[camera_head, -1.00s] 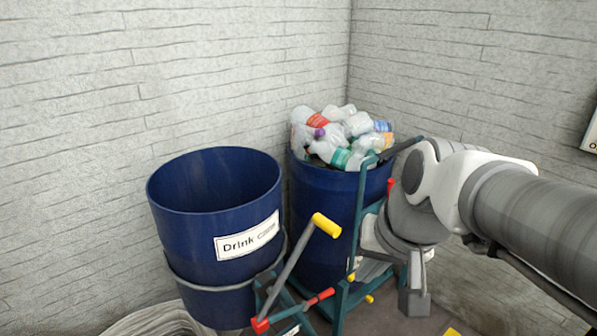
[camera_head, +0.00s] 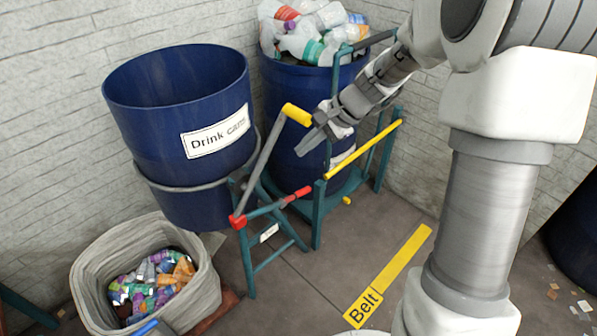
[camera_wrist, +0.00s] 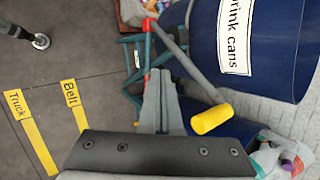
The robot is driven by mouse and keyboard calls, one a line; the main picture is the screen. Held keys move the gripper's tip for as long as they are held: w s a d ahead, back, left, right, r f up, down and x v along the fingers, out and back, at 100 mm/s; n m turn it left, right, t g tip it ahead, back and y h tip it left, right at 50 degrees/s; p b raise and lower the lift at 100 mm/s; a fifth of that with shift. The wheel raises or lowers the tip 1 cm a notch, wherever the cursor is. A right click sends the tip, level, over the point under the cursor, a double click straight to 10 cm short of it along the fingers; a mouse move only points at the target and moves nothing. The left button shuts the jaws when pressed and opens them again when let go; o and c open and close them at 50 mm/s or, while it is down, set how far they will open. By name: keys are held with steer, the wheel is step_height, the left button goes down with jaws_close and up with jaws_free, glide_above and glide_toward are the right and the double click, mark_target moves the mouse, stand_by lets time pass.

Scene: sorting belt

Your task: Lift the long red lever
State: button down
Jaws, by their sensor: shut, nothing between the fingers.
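A long grey lever (camera_head: 258,165) with a yellow grip (camera_head: 297,115) rises at a slant from a red pivot block (camera_head: 238,221) on a teal frame. It also shows in the wrist view (camera_wrist: 182,58), passing just right of my fingers. A short lever with a red handle (camera_head: 297,195) sticks out low beside the pivot. My gripper (camera_head: 303,150) is shut and empty, just right of the long lever and below its yellow grip. It also shows in the wrist view (camera_wrist: 160,72). I cannot tell whether the fingers touch the lever.
A blue drum (camera_head: 170,115) labelled "Drink cans" is held in a ring left of the lever. A drum of plastic bottles (camera_head: 290,85) stands behind. A grey bin of cans (camera_head: 90,275) is at lower left. A yellow bar (camera_head: 362,150) lies right.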

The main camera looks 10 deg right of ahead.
steer(key=w+d+f+m+t+y+b, duration=0.1)
steer(key=w+d+f+m, duration=0.15)
steer(key=f, duration=0.45)
steer(key=w+d+f+m+y+b, duration=0.1)
steer(key=w+f+m+b, duration=0.2)
steer(key=f, duration=0.4)
steer(key=w+d+f+m+t, duration=0.1)
steer(key=w+f+m, duration=0.2)
steer(key=w+f, duration=0.3)
steer(key=m+t+b, duration=0.3)
steer(key=m+b, duration=0.1)
steer(key=m, duration=0.6)
glide_toward(296, 196)
steer(key=d+f, duration=0.4)
steer(key=f, duration=0.3)
steer(key=shift+s+a+f, duration=0.1)
steer(key=shift+s+a, duration=0.05)
steer(key=shift+s, duration=0.15)
steer(key=b+x, duration=0.4)
steer(key=x, duration=0.6)
steer(key=shift+w+r, duration=0.2)
steer(key=shift+r, duration=0.45)
steer(key=shift+w+r, duration=0.25)
steer(key=shift+r, duration=0.45)
steer(key=shift+w+r, duration=0.2)
steer(key=shift+r, duration=0.45)
